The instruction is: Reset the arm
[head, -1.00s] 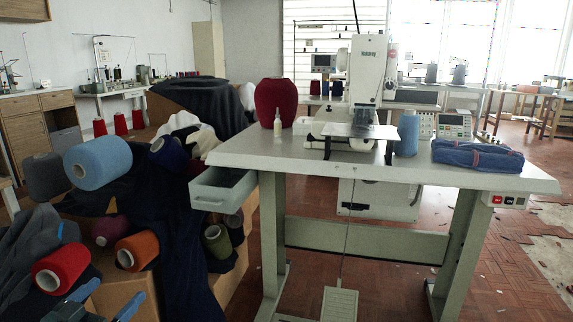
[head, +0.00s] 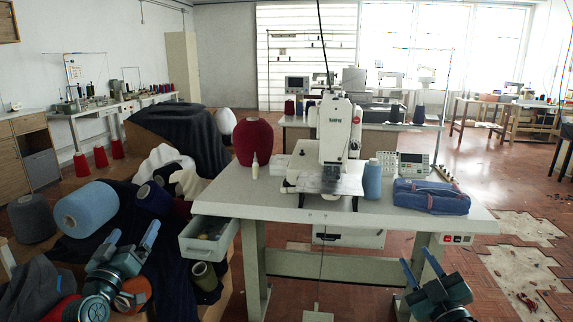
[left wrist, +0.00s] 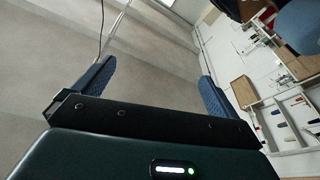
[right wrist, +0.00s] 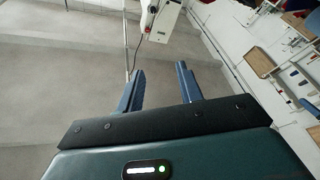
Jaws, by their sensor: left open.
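My left gripper (head: 134,230) is raised at the lower left of the head view, in front of the yarn cones and dark cloth. Its two blue fingers stand wide apart with nothing between them, as the left wrist view (left wrist: 155,85) also shows. My right gripper (head: 415,256) is at the lower right, in front of the table's right leg. Its fingers are apart and empty in the right wrist view (right wrist: 160,85), with a narrower gap than the left. Both grippers point upward, apart from the table.
The sewing table (head: 255,192) carries a buttonhole machine (head: 334,130), a red cone (head: 252,142), a blue cone (head: 372,180) and a folded blue bundle (head: 430,197). An open drawer (head: 205,245) juts out at its left. Yarn cones and cloth crowd the left. Floor at right is open, with broken patches.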

